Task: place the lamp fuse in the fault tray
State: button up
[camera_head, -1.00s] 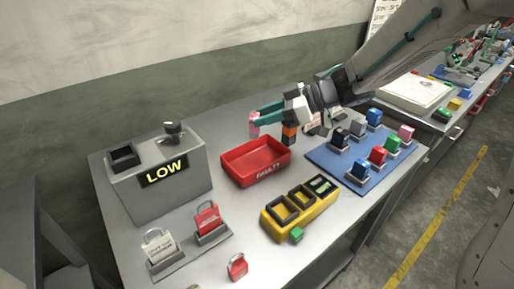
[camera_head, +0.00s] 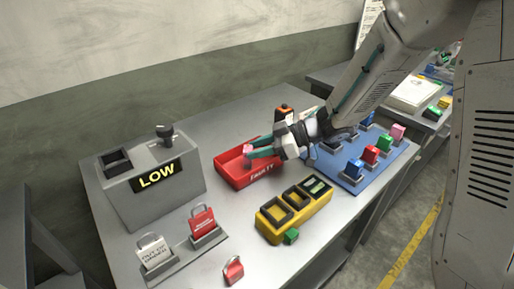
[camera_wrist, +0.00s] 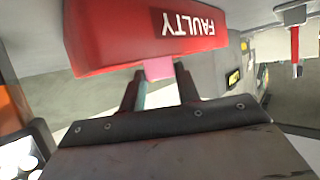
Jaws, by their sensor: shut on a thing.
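My gripper (camera_head: 252,151) is shut on a small pink block, apparently the lamp fuse (camera_head: 247,149). The fuse also shows between the fingertips in the wrist view (camera_wrist: 158,69). The fault tray (camera_head: 232,174) is a red open box marked FAULTY; its labelled wall fills the top of the wrist view (camera_wrist: 110,35). In the head view the fuse and fingertips overlap the tray's inside, and the fingers reach in from the right. I cannot tell whether the fuse touches the tray floor.
A yellow holder (camera_head: 268,229) with dark square sockets stands front right of the tray. A blue board (camera_head: 350,184) with coloured blocks lies right. A grey LOW box (camera_head: 140,197) stands left. Red and white padlock tags are in front. An orange and black block (camera_head: 284,111) stands behind.

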jog(key=shift+f, duration=0.1)
jog(key=o, duration=1.1)
jog(key=shift+c, duration=0.2)
